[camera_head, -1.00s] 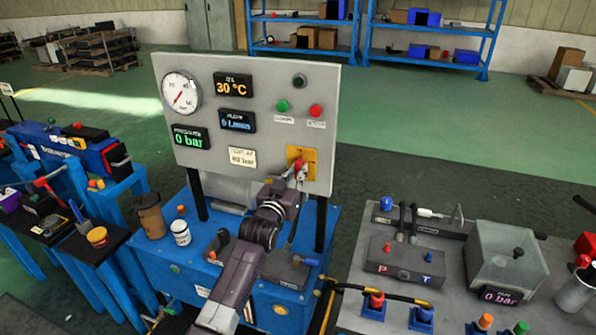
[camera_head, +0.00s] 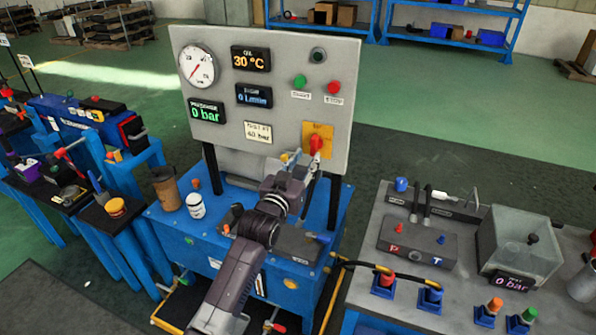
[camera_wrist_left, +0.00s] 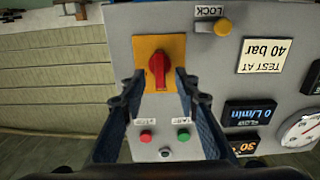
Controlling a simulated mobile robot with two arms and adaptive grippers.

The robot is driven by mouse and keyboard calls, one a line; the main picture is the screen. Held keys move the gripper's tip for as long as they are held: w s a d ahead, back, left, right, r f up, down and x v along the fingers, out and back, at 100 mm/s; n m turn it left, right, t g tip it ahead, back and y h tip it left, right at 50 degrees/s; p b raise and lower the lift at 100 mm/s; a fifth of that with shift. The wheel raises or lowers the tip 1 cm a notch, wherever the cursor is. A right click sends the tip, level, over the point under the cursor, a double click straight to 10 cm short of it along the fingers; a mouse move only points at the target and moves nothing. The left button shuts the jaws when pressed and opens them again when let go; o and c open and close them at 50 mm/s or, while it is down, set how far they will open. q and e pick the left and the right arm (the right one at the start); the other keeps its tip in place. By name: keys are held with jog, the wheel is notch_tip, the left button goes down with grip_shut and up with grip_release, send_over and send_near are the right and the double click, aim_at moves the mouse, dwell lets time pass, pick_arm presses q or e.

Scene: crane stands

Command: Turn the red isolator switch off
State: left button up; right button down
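The red isolator switch (camera_head: 316,145) sits on a yellow plate (camera_head: 318,131) at the lower right of the grey panel. In the left wrist view the red switch (camera_wrist_left: 158,70) has its handle close to vertical on the yellow plate (camera_wrist_left: 145,45). My left gripper (camera_head: 298,160) is just below and left of the switch in the head view. In the wrist view its two fingers (camera_wrist_left: 160,78) are spread, one on each side of the lower part of the handle, with gaps visible. The gripper is open and empty. My right gripper is not in view.
The grey panel (camera_head: 285,50) also carries a gauge, displays, a green button (camera_head: 300,81) and a red button (camera_head: 333,88). A yellow lock knob (camera_wrist_left: 222,27) shows near the switch in the wrist view. A cup (camera_head: 166,188) and white jar (camera_head: 195,205) stand on the blue bench.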

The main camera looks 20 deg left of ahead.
pick_arm(q)
jog(key=s, duration=0.5)
jog(key=shift+s+a, duration=0.1)
jog(key=shift+s, duration=0.3)
